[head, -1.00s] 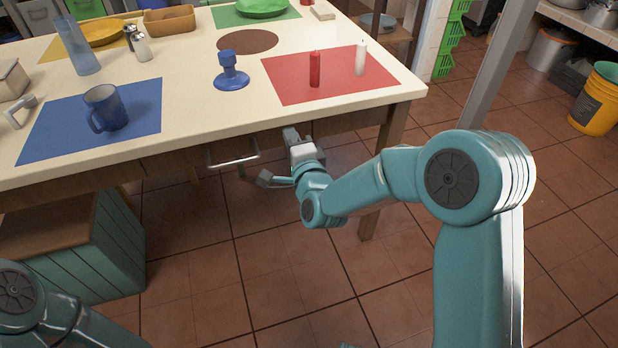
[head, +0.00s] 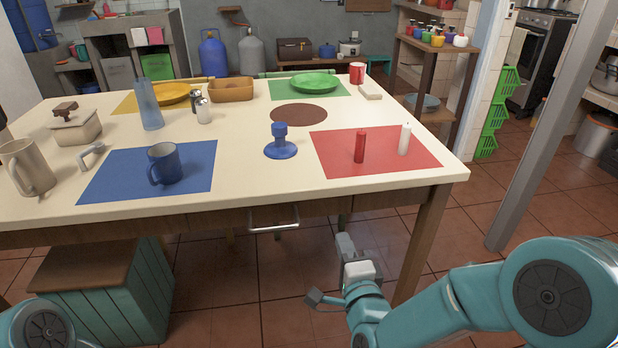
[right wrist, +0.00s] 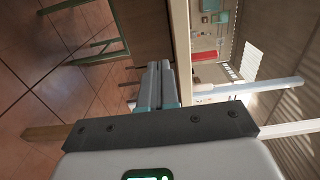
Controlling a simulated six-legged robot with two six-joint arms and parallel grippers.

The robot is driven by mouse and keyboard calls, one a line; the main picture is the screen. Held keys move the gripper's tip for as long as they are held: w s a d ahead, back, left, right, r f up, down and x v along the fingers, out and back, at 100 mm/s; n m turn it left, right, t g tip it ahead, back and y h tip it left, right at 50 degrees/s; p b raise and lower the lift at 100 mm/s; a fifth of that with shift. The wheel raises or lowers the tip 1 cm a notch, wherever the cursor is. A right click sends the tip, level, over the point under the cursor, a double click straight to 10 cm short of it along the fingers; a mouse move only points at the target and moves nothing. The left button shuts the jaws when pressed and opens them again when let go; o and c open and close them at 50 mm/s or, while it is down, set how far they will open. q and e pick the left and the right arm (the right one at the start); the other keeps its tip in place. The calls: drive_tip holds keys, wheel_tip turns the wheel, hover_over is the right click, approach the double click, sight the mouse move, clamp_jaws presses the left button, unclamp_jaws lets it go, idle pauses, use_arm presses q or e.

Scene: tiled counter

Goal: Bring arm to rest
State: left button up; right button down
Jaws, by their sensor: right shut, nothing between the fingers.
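My right gripper (head: 344,246) is below and in front of the counter's front edge in the head view, just right of the drawer handle. It is shut and empty, held in the air over the floor. In the right wrist view its closed fingers (right wrist: 158,84) point toward the counter's side. My left gripper is not visible; only part of my left arm shows at the lower left of the head view.

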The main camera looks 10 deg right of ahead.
drive_tip(key=s+d+f+n+g, duration=0.15)
drive_tip(key=s+f+g, duration=0.25)
drive_tip(key=f, duration=0.8)
drive_tip(key=s+d+f+n+g, duration=0.1)
drive_tip(key=s+f+n+g, duration=0.2)
drive_tip(key=f, duration=0.9)
drive_tip(key=s+a+f+n+g+y, duration=0.25)
drive_tip(key=s+f+n+g, duration=0.25)
drive_tip(key=s, duration=0.4)
drive_tip(key=s+a+f+n+g+y, duration=0.25)
drive_tip(key=s+f+n+g, duration=0.2)
drive_tip(key=s, duration=0.35)
wheel_tip(320, 180, up, 29)
drive_tip(key=n+g+h+p, duration=0.1)
drive_tip(key=n+p, duration=0.1)
drive_tip(key=p, duration=2.6)
drive_tip(key=shift+s+a+p, duration=0.35)
drive_tip(key=shift+s+a, duration=0.05)
drive_tip(key=shift+a, duration=0.05)
